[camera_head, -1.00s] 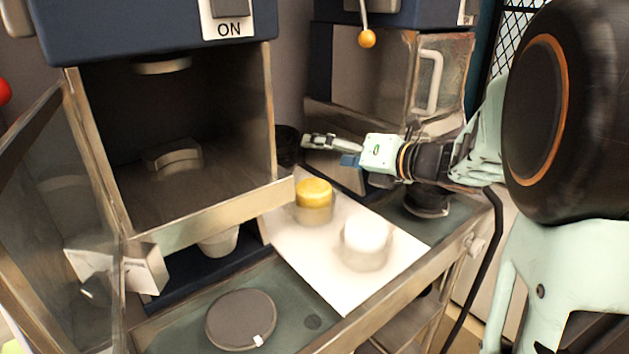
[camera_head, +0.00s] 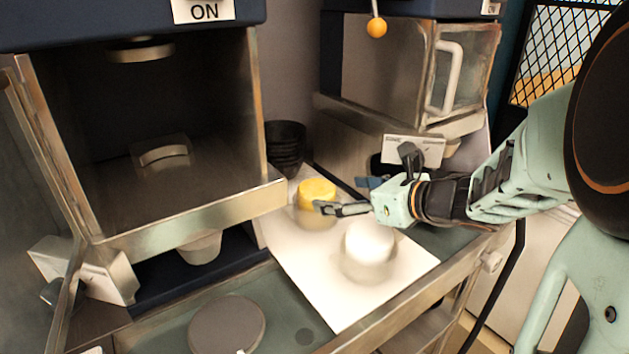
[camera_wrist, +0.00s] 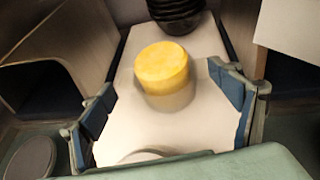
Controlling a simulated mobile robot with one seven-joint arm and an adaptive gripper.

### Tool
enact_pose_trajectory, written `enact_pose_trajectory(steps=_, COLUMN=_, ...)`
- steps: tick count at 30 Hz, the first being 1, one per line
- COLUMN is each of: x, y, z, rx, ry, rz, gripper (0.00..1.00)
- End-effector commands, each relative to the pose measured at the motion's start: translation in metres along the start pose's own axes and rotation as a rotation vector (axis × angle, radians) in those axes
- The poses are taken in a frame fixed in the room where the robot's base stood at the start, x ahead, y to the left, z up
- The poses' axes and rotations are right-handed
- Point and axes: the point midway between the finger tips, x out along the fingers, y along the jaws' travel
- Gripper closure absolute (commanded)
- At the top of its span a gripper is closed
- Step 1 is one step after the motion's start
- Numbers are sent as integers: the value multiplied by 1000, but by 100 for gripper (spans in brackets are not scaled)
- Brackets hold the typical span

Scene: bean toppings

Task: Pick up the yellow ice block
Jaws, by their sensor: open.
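The yellow ice block (camera_head: 317,191) is a short yellow cylinder sitting in a clear round mold or cup on the white board. In the wrist view the yellow ice block (camera_wrist: 162,66) lies ahead, between the lines of the two open blue-padded fingers of my gripper (camera_wrist: 168,98). In the head view my gripper (camera_head: 325,208) is just right of the block, with a fingertip overlapping its right edge in the picture. The gripper is open and empty. Whether it touches the block cannot be told.
A white block (camera_head: 368,242) in a similar clear holder stands nearer on the white board (camera_head: 335,300). Stacked dark bowls (camera_head: 286,146) stand behind. An open-fronted machine (camera_head: 240,200) is at left, another with a glass door (camera_head: 462,75) behind right. A grey disc (camera_head: 227,325) lies front left.

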Motion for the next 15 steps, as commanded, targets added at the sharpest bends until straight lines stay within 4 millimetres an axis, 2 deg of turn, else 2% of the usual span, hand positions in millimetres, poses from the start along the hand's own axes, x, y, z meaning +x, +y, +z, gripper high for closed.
enact_pose_trajectory(steps=5, x=13, y=0, z=1, rx=2, ry=1, rz=2, gripper=17)
enact_pose_trajectory(steps=12, x=47, y=0, z=3, rx=2, ry=1, rz=2, gripper=17)
enact_pose_trajectory(steps=15, x=55, y=0, z=3, rx=2, ry=0, rz=1, gripper=17)
